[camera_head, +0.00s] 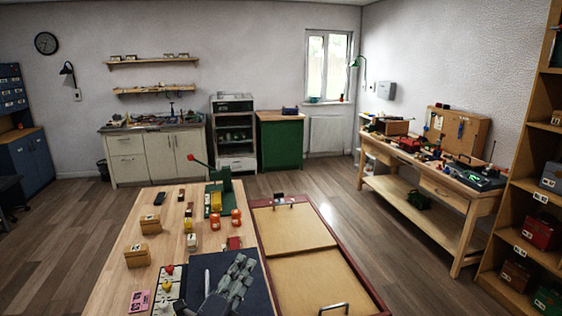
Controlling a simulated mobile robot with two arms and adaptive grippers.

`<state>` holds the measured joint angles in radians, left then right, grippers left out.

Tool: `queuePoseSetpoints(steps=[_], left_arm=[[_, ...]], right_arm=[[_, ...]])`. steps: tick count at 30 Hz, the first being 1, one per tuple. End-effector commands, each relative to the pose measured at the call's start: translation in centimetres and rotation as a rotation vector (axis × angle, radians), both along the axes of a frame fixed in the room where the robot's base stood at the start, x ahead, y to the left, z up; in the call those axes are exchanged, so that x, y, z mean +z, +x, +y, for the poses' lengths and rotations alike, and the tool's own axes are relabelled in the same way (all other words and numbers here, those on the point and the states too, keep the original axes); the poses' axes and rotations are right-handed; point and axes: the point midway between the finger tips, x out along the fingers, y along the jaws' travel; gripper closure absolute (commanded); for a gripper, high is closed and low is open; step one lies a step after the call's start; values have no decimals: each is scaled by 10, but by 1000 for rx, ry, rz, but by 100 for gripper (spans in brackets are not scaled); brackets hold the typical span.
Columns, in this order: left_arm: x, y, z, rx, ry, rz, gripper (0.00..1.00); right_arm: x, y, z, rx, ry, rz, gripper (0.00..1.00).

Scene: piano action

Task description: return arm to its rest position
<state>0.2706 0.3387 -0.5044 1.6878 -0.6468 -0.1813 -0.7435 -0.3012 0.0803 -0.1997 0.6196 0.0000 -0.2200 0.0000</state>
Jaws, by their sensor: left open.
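My left gripper (240,268), grey and jointed, is open above the dark mat (258,292) at the near end of the wooden workbench (130,245). Nothing shows between its fingers. The gap between it and the mat is hard to judge. My right gripper is not in view.
Small wooden boxes (137,256), orange items (236,218) and a green press with a red-knobbed lever (221,180) stand on the bench. A red-framed panel (290,232) with metal handles adjoins it on the right. Open floor (350,215) lies beyond.

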Motion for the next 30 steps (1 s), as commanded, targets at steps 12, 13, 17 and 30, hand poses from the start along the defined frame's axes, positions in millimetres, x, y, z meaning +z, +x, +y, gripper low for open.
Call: queuePoseSetpoints(steps=[12, 13, 17, 30], left_arm=[[-146, -172, 98, 630, -896, 809, 54], [-154, -188, 100, 675, -941, 858, 54], [-176, -249, 108, 835, -1081, 1022, 54], [-205, -387, 109, 1207, -1296, 1343, 54]], right_arm=[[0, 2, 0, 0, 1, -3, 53], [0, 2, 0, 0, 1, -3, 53], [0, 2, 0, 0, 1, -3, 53], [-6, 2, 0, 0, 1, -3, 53]])
